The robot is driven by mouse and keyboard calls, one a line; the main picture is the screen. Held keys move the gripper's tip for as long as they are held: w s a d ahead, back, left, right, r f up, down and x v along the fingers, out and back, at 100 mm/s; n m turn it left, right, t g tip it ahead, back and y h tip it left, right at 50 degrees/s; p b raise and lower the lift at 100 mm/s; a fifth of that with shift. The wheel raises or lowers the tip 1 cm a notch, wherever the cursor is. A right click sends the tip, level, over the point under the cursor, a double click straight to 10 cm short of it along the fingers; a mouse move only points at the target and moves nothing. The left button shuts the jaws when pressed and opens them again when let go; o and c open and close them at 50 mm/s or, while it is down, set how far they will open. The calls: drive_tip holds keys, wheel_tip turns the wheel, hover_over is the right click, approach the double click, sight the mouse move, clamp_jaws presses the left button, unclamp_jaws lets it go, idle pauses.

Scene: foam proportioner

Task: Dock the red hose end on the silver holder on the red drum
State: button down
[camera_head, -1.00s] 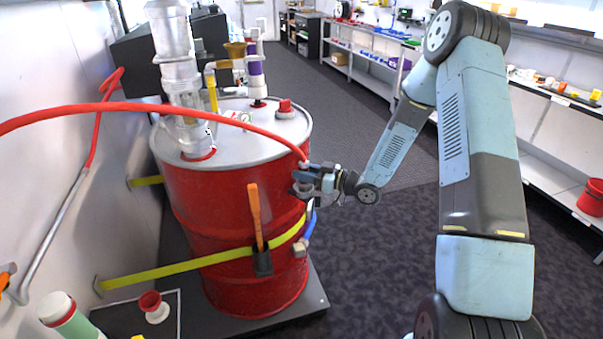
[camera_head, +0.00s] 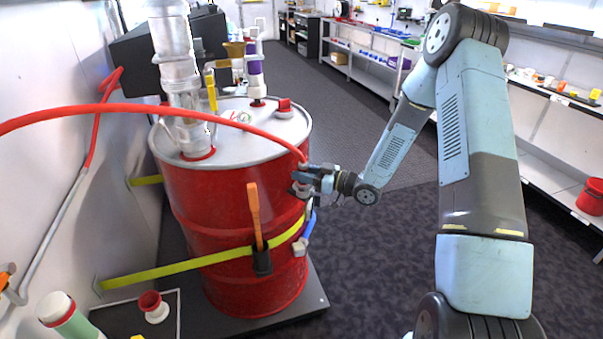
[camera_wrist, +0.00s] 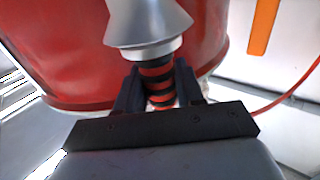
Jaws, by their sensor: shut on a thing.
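The red hose (camera_head: 200,112) arcs from the left edge across the drum top and comes down to my gripper (camera_head: 304,176) at the drum's right side. In the wrist view my gripper (camera_wrist: 159,92) is shut on the black-and-red banded hose end (camera_wrist: 158,84). A silver flared piece (camera_wrist: 148,24), apparently the holder, lies right against the hose end there. In the head view a small silver part (camera_head: 301,191) shows just under my gripper by the wall of the red drum (camera_head: 215,200). I cannot tell whether the hose end is seated in it.
Clear tubes (camera_head: 178,80) and a red cap (camera_head: 284,108) stand on the drum lid. An orange handle (camera_head: 254,212) stands in a black holster on the drum front, near a yellow strap (camera_head: 190,268). The floor (camera_head: 375,260) right of the drum is open.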

drive_tip(key=shift+f, duration=0.2)
drive_tip(key=c, duration=1)
unclamp_jaws()
drive_tip(key=shift+d, duration=0.1)
drive_tip(key=v, duration=1)
drive_tip(key=shift+s+d, duration=0.1)
drive_tip(key=shift+d, duration=0.3)
